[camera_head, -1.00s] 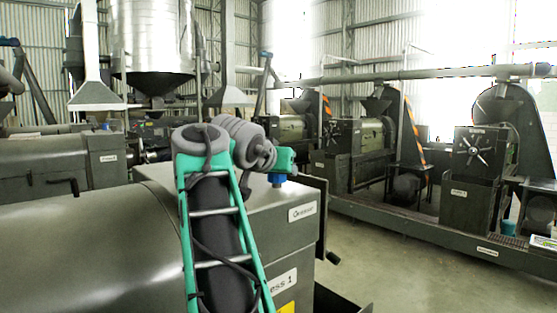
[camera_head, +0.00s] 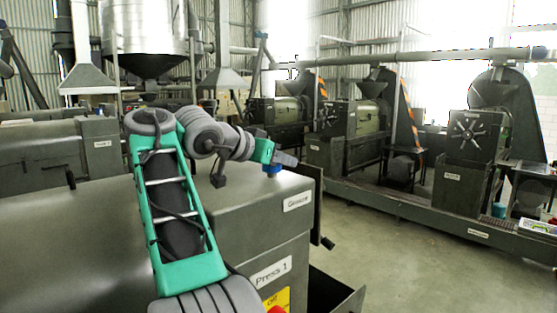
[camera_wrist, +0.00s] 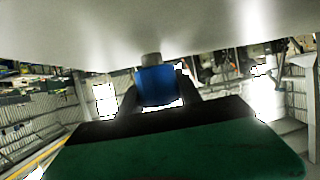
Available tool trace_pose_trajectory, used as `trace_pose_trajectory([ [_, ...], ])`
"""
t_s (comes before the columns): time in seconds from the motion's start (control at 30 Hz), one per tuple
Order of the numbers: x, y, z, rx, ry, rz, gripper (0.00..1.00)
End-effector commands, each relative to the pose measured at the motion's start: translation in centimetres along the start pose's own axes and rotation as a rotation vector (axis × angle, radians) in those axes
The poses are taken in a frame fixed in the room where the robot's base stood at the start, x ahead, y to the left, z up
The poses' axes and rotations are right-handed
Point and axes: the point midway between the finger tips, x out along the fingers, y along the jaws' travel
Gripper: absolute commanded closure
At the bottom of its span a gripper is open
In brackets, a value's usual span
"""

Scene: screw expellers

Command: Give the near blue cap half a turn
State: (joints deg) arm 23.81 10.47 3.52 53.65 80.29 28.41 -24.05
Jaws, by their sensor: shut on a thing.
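The near blue cap (camera_head: 272,169) sits on top of the grey box of Press 1, at the end of my arm. A short grey neck (camera_wrist: 151,60) joins the cap to the pale surface. How far the cap is turned cannot be told.
The press box carries a "Press 1" label (camera_head: 271,274) and a yellow switch plate (camera_head: 277,302) with a red knob at its lower front. A dark panel (camera_head: 318,205) stands at its right side. The floor (camera_head: 410,255) to the right is clear.

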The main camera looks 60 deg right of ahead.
Motion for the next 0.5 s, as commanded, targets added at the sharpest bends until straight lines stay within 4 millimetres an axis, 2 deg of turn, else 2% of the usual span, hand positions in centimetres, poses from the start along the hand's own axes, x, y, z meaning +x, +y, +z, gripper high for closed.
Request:
trace_pose_trajectory([
  [0.1,-0.15,0.05,-0.42,0.003,0.008,-0.004,1.0],
  [0.13,-0.15,0.05,-0.42,0.003,0.007,-0.004,0.58],
  [0.37,-0.08,0.03,-0.25,0.002,0.004,-0.003,0.39],
  [0.5,-0.06,0.02,-0.18,0.001,0.003,-0.002,0.38],
])
